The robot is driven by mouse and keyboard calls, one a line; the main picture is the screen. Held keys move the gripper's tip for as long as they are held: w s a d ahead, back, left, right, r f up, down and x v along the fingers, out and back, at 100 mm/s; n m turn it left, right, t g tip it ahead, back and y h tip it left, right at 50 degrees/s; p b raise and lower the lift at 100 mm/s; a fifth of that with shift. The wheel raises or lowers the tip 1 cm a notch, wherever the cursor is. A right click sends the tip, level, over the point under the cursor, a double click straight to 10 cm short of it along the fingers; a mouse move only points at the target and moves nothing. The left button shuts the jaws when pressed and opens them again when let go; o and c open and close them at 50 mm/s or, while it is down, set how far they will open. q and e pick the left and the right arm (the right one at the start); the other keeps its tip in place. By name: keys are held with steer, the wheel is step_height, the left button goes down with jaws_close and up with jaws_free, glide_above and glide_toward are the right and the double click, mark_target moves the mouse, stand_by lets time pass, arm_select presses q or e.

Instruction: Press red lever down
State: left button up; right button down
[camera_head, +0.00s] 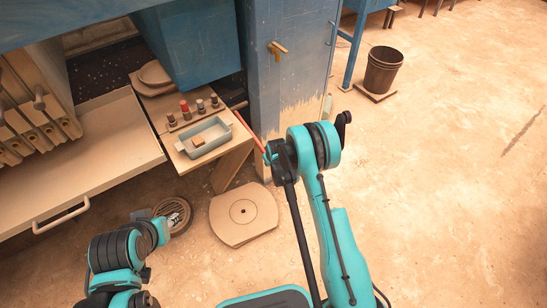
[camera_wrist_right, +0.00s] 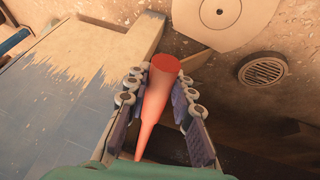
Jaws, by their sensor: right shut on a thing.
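The red lever (camera_wrist_right: 158,95) is a tapered red rod with a flat round end. In the right wrist view it runs between the two fingers of my right gripper (camera_wrist_right: 160,92), which is shut on it near its thick end. In the head view the lever (camera_head: 247,130) is a thin red rod slanting down to the right beside the blue cabinet, its lower end by my right wrist. My right gripper's fingers are mostly hidden there. Part of my left arm shows at the lower left, but I cannot make out its gripper.
The blue cabinet (camera_head: 293,65) stands just right of the lever. A small shelf holds a grey tray (camera_head: 216,128) and several knobs, one red (camera_head: 184,106). A round plate (camera_head: 243,211) and a drain grate (camera_head: 173,210) are on the floor. A bucket (camera_head: 383,70) stands right; floor there is open.

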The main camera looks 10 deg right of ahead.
steer(key=shift+w+a+f+t, duration=0.15)
steer(key=shift+f+t, duration=0.1)
steer(key=shift+f, duration=0.6)
steer(key=shift+w+f+t, duration=0.15)
steer(key=shift+f+t, duration=0.1)
steer(key=shift+f, duration=0.65)
steer(key=c, duration=1.3)
jaws_free()
steer(key=v, duration=1.2)
